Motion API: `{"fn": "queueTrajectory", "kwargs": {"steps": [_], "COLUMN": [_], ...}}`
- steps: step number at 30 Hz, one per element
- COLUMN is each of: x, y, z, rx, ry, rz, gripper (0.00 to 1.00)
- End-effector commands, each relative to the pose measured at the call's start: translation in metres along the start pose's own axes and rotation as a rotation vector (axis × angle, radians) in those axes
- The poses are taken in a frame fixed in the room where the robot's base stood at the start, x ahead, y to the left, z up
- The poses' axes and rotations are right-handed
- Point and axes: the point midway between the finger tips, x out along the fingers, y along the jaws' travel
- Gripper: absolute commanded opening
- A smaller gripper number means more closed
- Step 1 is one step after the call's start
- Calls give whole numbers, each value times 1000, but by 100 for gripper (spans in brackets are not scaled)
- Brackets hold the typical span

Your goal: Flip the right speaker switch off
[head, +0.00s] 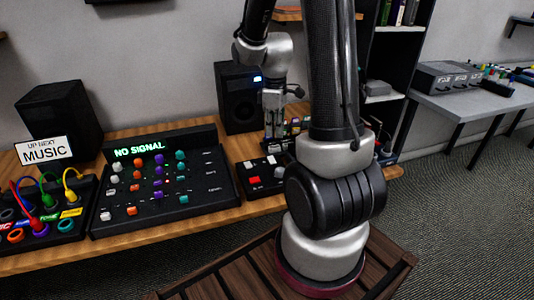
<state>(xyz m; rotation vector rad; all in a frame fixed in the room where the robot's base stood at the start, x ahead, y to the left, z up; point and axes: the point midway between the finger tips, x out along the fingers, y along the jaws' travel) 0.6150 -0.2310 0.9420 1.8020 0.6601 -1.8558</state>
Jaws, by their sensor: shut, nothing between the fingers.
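The right speaker (236,100) is a black box standing at the back of the wooden desk. A small blue light glows near its upper right edge. I cannot make out its switch or which way it is set. My gripper (272,138) points down in front of the speaker's right side, shut and empty. My arm hides what lies to the right of it. I cannot tell whether the fingertips touch anything. A low black box (258,178) with red and white switches sits on the desk below the gripper.
A mixer (165,185) with coloured knobs and a green "NO SIGNAL" display is left of the switch box. The left speaker (60,117), a "MUSIC" sign (44,151) and a cable patch box (45,222) are further left. A grey table (470,101) stands at right.

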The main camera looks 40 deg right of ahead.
Motion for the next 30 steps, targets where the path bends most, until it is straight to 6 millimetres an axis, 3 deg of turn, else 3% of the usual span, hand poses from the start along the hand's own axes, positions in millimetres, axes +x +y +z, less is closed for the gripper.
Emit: {"fn": "queueTrajectory", "kwargs": {"steps": [4,10,24,30], "x": [-2,-5,-4,17], "y": [28,38,38,40], "z": [-22,-30,-30,-32], "rx": [-310,-552,-604,-604], "ry": [46,56,53,52], "rz": [83,139,142,138], "gripper": [0,0,0,0]}}
